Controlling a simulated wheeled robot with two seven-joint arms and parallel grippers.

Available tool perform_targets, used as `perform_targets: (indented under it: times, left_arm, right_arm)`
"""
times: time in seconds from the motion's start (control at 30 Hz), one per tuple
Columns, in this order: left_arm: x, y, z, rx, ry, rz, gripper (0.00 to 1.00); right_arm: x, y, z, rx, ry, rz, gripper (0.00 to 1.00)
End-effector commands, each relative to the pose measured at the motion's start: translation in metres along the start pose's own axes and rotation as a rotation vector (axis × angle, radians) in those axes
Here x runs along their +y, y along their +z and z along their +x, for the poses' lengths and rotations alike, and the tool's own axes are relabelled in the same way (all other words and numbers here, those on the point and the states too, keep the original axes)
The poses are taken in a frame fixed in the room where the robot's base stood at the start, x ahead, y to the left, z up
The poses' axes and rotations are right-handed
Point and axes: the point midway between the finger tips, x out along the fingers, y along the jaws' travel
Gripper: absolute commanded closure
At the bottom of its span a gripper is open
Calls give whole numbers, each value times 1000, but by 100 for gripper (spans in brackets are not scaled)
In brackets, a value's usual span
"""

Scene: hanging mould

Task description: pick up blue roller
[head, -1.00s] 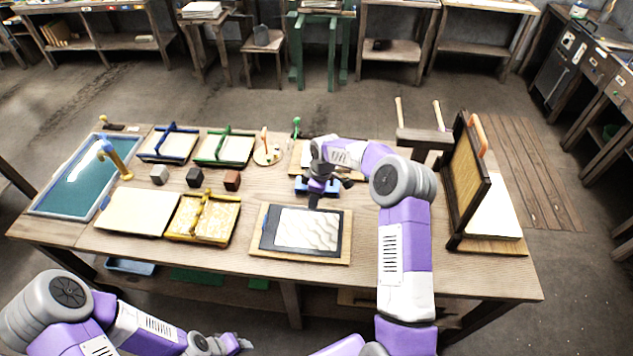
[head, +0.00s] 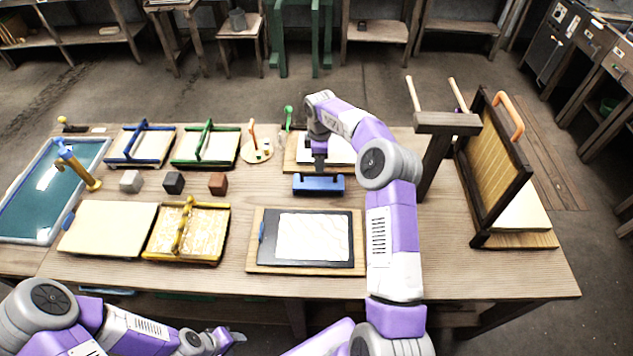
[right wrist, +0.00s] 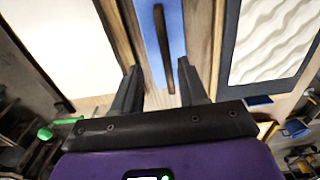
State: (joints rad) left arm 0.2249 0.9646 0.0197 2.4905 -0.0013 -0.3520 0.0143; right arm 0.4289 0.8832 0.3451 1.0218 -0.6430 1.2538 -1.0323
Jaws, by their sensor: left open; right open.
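A blue block-like piece with a dark bar along its top, which I take to be the blue roller (head: 318,186), lies on the table at the near edge of a paper-covered board. My right gripper (head: 319,172) points down at it from above, open. In the right wrist view, the blue roller (right wrist: 152,48) runs between the open fingers (right wrist: 158,66), with its dark bar lined up between them. I cannot tell whether the fingertips touch it. My left gripper (head: 236,337) is open and empty, low in front of the table.
A dark-framed board (head: 315,262) with a white rippled sheet lies just nearer. A wooden press frame (head: 480,170) stands to the right. A green-handled tool (head: 288,118) stands behind left. Small cubes, framed screens and a blue tray (head: 40,238) fill the left side.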

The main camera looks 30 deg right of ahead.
Motion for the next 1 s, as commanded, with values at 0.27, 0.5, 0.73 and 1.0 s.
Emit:
perform_targets:
  times: [0.27,0.5,0.73,1.0]
  left_arm:
    - [-2,0,6,0,0,0,57]
    - [-4,0,11,0,0,0,57]
    - [-4,0,10,0,0,0,57]
    - [-4,0,10,0,0,0,57]
  right_arm:
    - [-5,-2,29,0,-3,-1,57]
    - [-8,-3,61,0,0,1,57]
    - [-8,-4,61,0,1,0,59]
    - [-8,-4,61,0,1,0,100]
